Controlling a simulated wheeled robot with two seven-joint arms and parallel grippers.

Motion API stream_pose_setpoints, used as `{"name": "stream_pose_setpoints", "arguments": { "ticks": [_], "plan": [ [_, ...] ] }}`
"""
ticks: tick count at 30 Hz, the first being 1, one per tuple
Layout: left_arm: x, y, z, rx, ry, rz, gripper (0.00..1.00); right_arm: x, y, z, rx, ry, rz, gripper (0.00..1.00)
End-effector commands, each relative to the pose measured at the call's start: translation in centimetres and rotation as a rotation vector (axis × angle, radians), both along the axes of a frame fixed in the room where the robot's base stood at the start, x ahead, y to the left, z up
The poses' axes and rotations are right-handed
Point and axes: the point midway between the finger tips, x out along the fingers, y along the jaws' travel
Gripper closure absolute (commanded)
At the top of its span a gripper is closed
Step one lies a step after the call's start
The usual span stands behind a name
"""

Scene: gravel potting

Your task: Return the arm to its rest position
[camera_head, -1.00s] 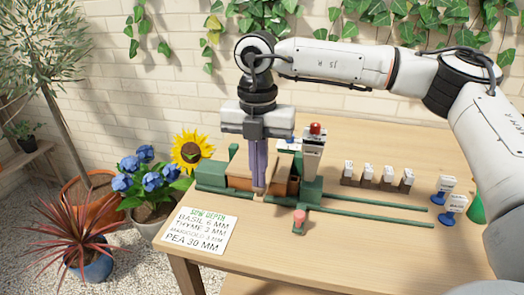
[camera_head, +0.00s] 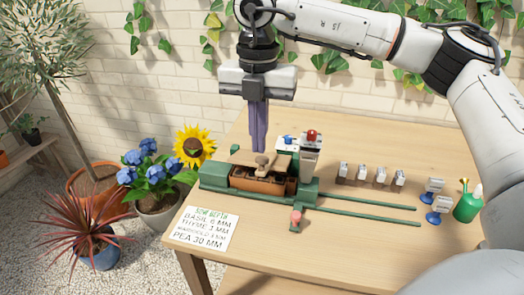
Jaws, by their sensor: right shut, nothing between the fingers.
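My right arm comes in from the right and reaches across the table. Its gripper (camera_head: 260,150) points straight down with its purple-grey fingers shut and nothing held. The fingertips are at the back of a brown tray (camera_head: 258,185) with dark contents, and appear above or behind it; I cannot tell the exact gap. The tray sits in a green rail fixture (camera_head: 213,176) on the wooden table (camera_head: 340,245). A tan piece (camera_head: 243,159) lies over the tray. My left gripper does not show.
A grey post with a red knob (camera_head: 312,135) stands right of the tray. Several small labelled blocks (camera_head: 371,175), blue-based stands (camera_head: 433,218) and a green watering can (camera_head: 466,205) are farther right. A depth card (camera_head: 205,229) lies front left. Potted plants (camera_head: 150,180) stand beside the table.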

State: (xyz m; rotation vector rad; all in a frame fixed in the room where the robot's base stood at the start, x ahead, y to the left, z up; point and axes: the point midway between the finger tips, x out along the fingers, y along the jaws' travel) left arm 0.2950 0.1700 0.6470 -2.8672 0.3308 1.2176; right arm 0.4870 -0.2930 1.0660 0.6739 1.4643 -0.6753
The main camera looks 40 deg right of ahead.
Motion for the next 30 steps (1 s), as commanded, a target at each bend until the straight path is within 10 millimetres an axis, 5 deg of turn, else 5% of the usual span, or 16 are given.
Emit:
{"name": "stream_pose_setpoints", "arguments": {
  "ticks": [6, 23, 26, 30],
  "plan": [
    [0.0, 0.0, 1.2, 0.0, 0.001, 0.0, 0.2, 0.0, 0.0, 1.7, 0.001, -0.001, 0.0, 1.0],
    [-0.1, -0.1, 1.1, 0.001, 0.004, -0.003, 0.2, 0.0, 0.1, 1.5, 0.004, 0.0, 0.004, 1.0],
    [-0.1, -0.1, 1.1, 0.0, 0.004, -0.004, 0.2, -0.1, 1.8, 0.4, 0.045, 0.015, 0.046, 1.0],
    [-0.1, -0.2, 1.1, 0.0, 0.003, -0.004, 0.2, -1.0, 8.3, -3.0, 0.231, 0.058, 0.196, 1.0]
  ]
}}
